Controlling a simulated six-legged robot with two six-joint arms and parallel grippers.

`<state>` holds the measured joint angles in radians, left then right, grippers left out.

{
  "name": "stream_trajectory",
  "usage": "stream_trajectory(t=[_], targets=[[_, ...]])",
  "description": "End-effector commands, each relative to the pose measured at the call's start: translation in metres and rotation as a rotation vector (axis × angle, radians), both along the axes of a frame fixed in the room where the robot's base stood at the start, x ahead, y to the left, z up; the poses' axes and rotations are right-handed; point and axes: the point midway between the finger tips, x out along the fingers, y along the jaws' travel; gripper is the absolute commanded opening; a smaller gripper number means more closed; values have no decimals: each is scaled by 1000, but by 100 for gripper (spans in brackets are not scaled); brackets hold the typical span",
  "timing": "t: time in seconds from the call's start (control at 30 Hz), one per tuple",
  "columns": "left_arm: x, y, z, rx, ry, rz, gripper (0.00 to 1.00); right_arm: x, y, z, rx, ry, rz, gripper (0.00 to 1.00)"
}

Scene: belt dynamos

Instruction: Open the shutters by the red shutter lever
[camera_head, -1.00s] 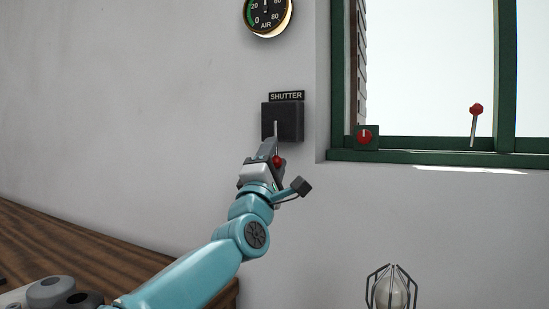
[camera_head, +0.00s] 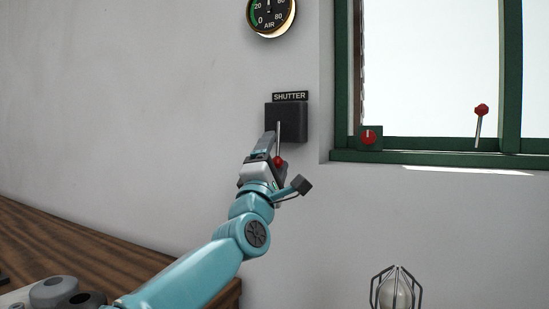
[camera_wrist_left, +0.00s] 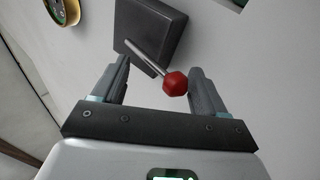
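The red shutter lever is a thin metal rod with a red knob (camera_head: 278,161). It hangs down from a dark box (camera_head: 292,122) on the wall under a SHUTTER label (camera_head: 290,96). My left gripper (camera_head: 274,148) is at the lever, just below the box. My left gripper (camera_wrist_left: 160,68) is open. Whether a finger touches the rod cannot be told. My right gripper is not in view.
A green-framed window (camera_head: 440,156) is at the right, with a red knob switch (camera_head: 369,137) and another red-knobbed lever (camera_head: 480,120). A caged lamp (camera_head: 396,290) is lower right. A wooden surface (camera_head: 90,245) is lower left.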

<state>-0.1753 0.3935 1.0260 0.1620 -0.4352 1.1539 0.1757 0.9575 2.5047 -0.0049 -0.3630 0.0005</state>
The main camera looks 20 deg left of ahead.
Motion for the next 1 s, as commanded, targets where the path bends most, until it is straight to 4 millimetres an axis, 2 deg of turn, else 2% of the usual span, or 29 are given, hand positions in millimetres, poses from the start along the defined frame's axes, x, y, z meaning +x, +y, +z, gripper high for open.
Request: stream_trajectory(t=[0.13,0.27,0.57,0.8,1.0], targets=[[-2,-2,-4,2,3,-2,73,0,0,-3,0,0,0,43],[-14,-4,-14,2,3,-4,73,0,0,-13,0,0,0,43],[-71,-11,-50,2,2,-4,73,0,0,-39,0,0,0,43],[-114,-17,-75,1,0,-2,73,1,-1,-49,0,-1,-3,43],[-134,-19,-87,1,-1,-1,73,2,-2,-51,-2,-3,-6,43]])
